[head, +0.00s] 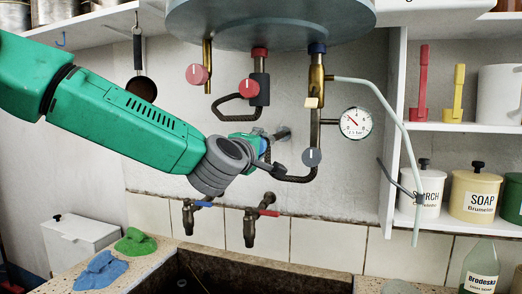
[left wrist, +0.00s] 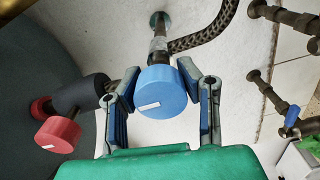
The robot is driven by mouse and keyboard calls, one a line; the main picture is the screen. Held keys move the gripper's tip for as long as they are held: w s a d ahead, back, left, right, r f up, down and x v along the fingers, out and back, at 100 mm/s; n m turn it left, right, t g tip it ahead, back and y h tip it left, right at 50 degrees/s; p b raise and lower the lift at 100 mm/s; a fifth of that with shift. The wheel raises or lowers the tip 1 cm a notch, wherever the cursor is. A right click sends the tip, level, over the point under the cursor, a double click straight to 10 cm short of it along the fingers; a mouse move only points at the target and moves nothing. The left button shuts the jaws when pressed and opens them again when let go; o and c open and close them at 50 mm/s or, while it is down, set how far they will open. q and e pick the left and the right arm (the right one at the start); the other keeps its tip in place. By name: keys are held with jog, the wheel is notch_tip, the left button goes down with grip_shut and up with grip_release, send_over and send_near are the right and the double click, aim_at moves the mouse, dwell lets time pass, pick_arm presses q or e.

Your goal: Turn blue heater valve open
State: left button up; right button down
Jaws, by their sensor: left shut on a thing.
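The blue heater valve is a round blue knob (left wrist: 160,92) with a white mark on its face, seen in the middle of the left wrist view. It sits on a metal stem coming from the wall. My left gripper (left wrist: 158,84) has its fingers on both sides of the knob, shut on it. In the head view my left gripper (head: 268,143) is under the heater at the wall pipes, and the hand hides most of the blue knob. My right gripper is in neither view.
Above hangs the grey heater tank (head: 270,22). Below are two taps (head: 250,228) over the stone trough (head: 270,270). A hose (head: 400,125) hangs at right.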

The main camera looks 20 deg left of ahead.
pick_arm(q)
jog(key=shift+f, duration=0.1)
jog(key=o, duration=1.2)
jog(key=shift+o, duration=0.2)
jog(key=shift+s, duration=0.1)
jog(key=s, duration=1.1)
jog(key=shift+s+a, duration=0.3)
jog(key=shift+s, duration=0.05)
